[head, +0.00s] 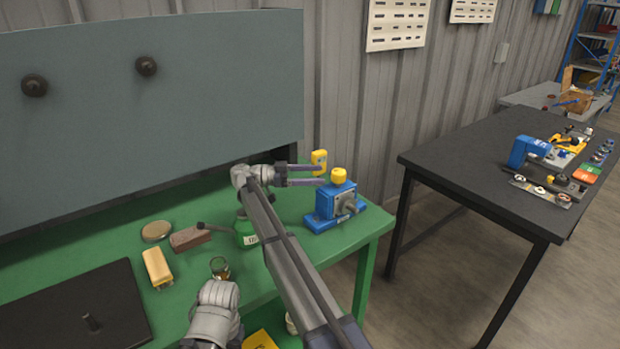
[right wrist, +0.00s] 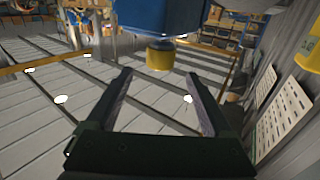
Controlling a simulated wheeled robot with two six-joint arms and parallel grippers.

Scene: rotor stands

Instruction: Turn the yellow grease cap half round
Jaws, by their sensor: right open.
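The yellow grease cap (head: 338,175) sits on top of a blue housing (head: 332,203) near the right end of the green bench. My right gripper (head: 323,175) is open, with its two fingers pointing right toward the cap. In the right wrist view the cap (right wrist: 160,56) appears just beyond and between the open fingertips (right wrist: 158,73), under the blue housing (right wrist: 155,18) in that picture. The fingers look apart from the cap, with nothing between them.
Another yellow object (head: 319,161) stands behind my right gripper. A green can (head: 246,232), a brown block (head: 189,238), a round tin (head: 156,231), a yellow block (head: 157,267) and a small glass jar (head: 220,267) stand on the bench (head: 70,245). A black table (head: 460,170) stands at right.

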